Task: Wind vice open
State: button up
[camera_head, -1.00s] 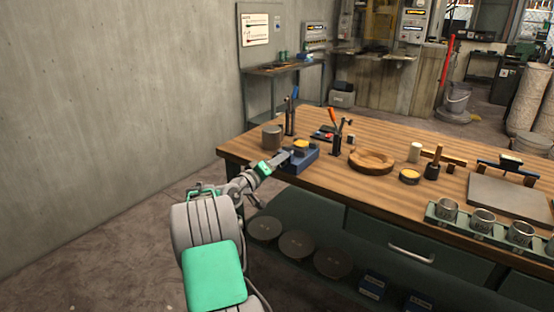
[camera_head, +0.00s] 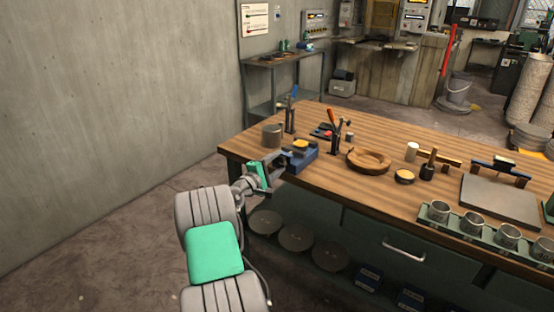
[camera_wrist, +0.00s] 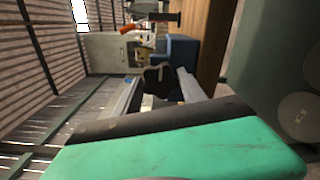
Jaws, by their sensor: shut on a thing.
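The small blue vice (camera_head: 302,158) stands at the left front corner of the wooden bench, with a yellow round piece (camera_head: 300,144) on top. My gripper (camera_head: 279,161) reaches it from the left, at the bench edge. In the wrist view the blue vice body (camera_wrist: 182,52) is just beyond my fingers. My gripper (camera_wrist: 158,83) is shut on the vice's dark handle (camera_wrist: 157,76), which shows between the two pale fingers. The handle is hidden in the head view, and how far the vice jaws are apart cannot be told.
A wooden bowl (camera_head: 368,162), a dark tool holder (camera_head: 335,142) and a row of metal cups (camera_head: 474,226) stand further right. The bench front (camera_head: 340,206) drops away beside my arm; the floor to the left is clear.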

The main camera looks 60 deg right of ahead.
jog(key=n+p, duration=0.2)
jog(key=n, duration=0.2)
jog(key=shift+n+p, duration=0.3)
jog(key=n+p, duration=0.2)
jog(key=n, duration=0.2)
jog(key=shift+n, duration=0.3)
jog(key=n+p, duration=0.2)
jog(key=n, duration=0.3)
jog(key=shift+p, duration=0.4)
jog(key=shift+f+n+p, duration=0.1)
jog(key=shift+n+p, duration=0.55)
jog(key=shift+n, duration=1.45)
jog(key=shift+s, duration=0.1)
jog(key=o, duration=1.4)
jog(key=shift+c, duration=0.2)
jog(key=shift+a, duration=0.1)
